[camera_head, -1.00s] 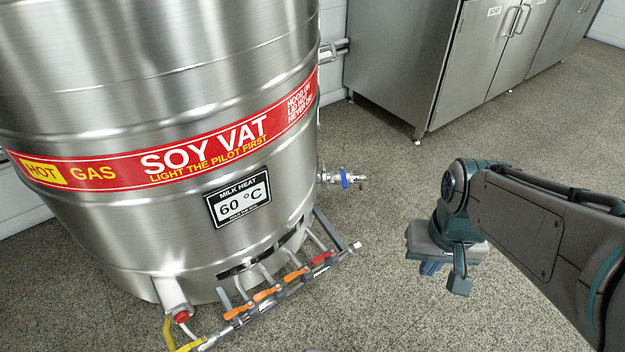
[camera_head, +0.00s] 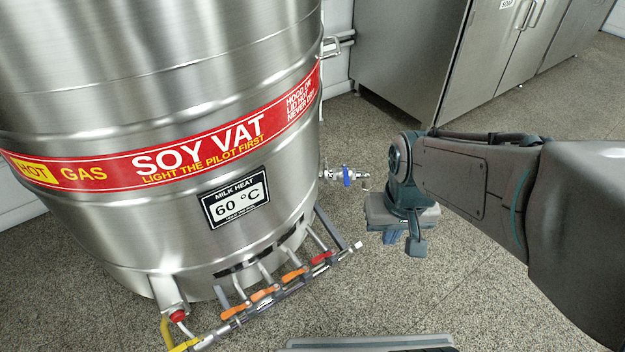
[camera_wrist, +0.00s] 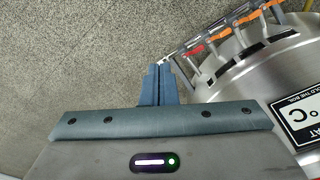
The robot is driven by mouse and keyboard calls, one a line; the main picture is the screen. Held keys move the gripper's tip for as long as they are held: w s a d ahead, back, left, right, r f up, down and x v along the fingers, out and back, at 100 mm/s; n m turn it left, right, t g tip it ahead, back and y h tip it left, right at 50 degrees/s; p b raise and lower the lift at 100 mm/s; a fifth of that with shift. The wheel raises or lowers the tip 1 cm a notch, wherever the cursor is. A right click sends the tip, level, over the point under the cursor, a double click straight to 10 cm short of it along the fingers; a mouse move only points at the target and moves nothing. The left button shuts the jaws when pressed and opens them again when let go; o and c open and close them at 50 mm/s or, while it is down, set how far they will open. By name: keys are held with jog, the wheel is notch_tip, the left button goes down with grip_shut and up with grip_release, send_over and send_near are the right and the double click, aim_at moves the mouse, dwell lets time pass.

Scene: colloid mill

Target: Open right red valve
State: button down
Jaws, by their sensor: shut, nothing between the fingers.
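The red valve handle (camera_head: 322,258) is at the right end of the gas pipe rail (camera_head: 290,289) low in front of the steel soy vat (camera_head: 160,230). In the wrist view the red handle (camera_wrist: 194,51) shows above and right of my fingers. My gripper (camera_head: 391,238) hangs pointing down over the floor, to the right of the rail and apart from it. In the wrist view my gripper's fingers (camera_wrist: 157,70) are together with nothing between them.
Several orange handles (camera_head: 262,293) sit left of the red one on the rail. A tap with a blue handle (camera_head: 346,177) sticks out of the vat's right side, close to my arm. Steel cabinets (camera_head: 420,60) stand behind. The floor (camera_head: 420,290) is clear.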

jog(key=w+a+f+n+p, duration=0.1)
jog(key=w+a+f+p, duration=0.1)
jog(key=w+f, duration=0.35)
jog(key=n+t+y+p, duration=0.2)
jog(key=n+p, duration=0.2)
jog(key=n, duration=0.1)
send_over(317, 259)
jog(key=w+a, duration=0.1)
jog(key=w, duration=0.1)
notch_tip(317, 259, down, 19)
jog(key=shift+a+r, duration=0.15)
jog(key=shift+w, duration=0.1)
jog(key=b+x, duration=0.5)
jog(key=x, duration=0.5)
jog(key=shift+s+d+b, duration=0.2)
jog(key=shift+s+d, duration=0.35)
jog(key=shift+s, duration=0.35)
jog(key=shift+s+d+b, duration=0.15)
jog(key=shift+s+d, duration=0.35)
jog(key=shift+s, duration=0.4)
